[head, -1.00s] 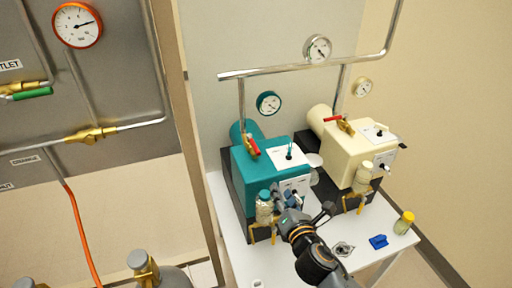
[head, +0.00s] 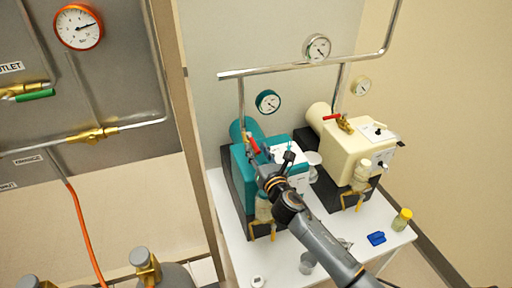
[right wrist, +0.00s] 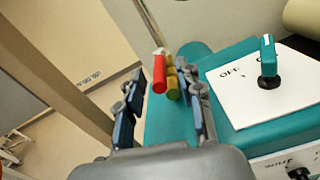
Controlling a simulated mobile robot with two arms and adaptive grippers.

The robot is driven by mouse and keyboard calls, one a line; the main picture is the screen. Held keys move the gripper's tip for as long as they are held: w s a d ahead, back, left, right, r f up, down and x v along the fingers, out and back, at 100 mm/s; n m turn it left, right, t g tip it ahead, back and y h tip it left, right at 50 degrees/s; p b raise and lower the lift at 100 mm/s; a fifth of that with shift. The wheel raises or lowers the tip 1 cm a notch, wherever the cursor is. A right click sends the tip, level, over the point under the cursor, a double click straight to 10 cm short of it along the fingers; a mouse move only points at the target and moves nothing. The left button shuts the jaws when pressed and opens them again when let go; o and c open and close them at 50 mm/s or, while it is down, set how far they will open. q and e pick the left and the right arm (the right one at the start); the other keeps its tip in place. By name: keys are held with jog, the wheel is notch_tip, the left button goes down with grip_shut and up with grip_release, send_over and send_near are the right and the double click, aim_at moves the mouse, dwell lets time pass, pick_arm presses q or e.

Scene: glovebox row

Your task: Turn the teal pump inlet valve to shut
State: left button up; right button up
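The teal pump (head: 238,168) stands on the white table, and its teal body fills the middle of the right wrist view (right wrist: 170,120). Its inlet valve has a red handle (head: 253,145) on a brass body at the foot of the pipe. In the right wrist view the red handle (right wrist: 159,73) and the brass body (right wrist: 173,82) appear between the two fingers. My right gripper (right wrist: 162,85) is open over the pump top, with a finger on each side of the valve in that picture. I see no grip on the handle. My left gripper is not in view.
A cream pump (head: 350,160) with its own red-handled valve stands close on the right. A white panel (right wrist: 260,85) with a teal knob sits beside the right finger. A blue item (head: 376,238) and a yellow-capped jar (head: 402,221) are on the table (head: 235,245).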

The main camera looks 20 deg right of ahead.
jog(key=shift+w, duration=0.75)
grip_shut()
jog(key=shift+f, duration=0.1)
